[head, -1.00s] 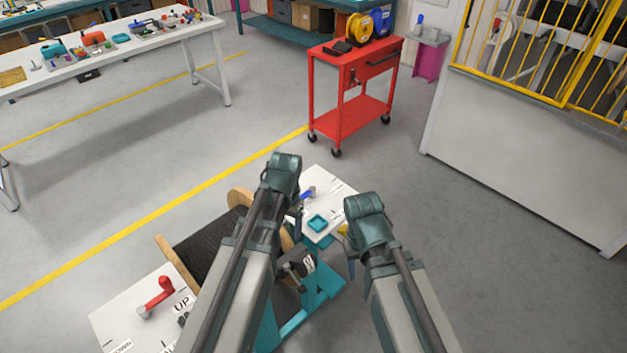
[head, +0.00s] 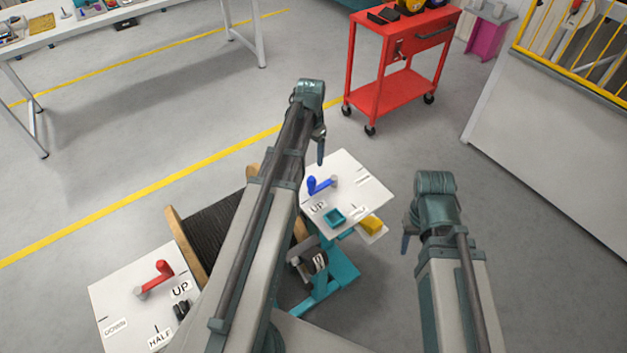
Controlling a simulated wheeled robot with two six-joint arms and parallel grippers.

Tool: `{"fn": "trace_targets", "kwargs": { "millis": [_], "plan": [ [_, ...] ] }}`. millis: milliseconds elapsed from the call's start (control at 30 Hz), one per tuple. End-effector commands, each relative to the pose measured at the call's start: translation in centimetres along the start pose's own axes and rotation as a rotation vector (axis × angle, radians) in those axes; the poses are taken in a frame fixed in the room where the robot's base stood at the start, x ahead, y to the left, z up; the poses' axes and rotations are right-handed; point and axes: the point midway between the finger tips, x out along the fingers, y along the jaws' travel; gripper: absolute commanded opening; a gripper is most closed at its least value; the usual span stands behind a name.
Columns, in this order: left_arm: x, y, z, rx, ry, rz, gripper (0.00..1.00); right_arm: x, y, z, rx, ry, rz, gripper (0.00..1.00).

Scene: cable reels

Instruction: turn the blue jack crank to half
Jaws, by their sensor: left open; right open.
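The blue jack crank (head: 322,186) lies on the white panel (head: 362,190) right of the cable reel. Its blue knob is at the left end and its grey pivot at the right. An "UP" label (head: 318,208) is printed below and left of it. My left gripper (head: 320,152) hangs above the far side of that panel, apart from the crank, open, its fingers seen nearly edge-on. My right gripper (head: 406,240) is open and empty, right of the panel and apart from it. The panel's other markings are too small to read.
A wooden cable reel (head: 215,232) with black cable sits left, partly behind my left arm. A red crank (head: 156,278) is on another white panel. A red cart (head: 388,92) stands beyond.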

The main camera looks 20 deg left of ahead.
Motion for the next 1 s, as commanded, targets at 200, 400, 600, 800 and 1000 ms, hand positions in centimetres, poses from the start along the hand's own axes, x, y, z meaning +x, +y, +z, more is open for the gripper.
{"fn": "trace_targets", "kwargs": {
  "millis": [200, 400, 600, 800, 1000],
  "plan": [
    [2.4, 0.0, 0.0, 0.0, 0.0, 0.0, 0.71, 2.3, -0.2, -0.1, 0.0, 0.0, 0.0, 0.5],
    [5.1, 0.0, 0.0, 0.0, 0.0, 0.0, 0.71, 5.1, -0.5, -0.3, 0.0, 0.0, 0.0, 0.5],
    [7.9, 0.0, 0.0, 0.0, 0.0, 0.0, 0.71, 7.8, -0.7, -0.5, -0.001, 0.0, 0.0, 0.5],
    [10.6, 0.0, 0.0, 0.0, 0.0, 0.0, 0.71, 10.6, -1.0, -0.6, -0.001, 0.0, 0.0, 0.5],
    [12.9, 0.0, 0.0, 0.0, 0.0, 0.0, 0.71, 12.8, -1.2, -0.8, -0.001, 0.0, 0.0, 0.5]
  ]
}}
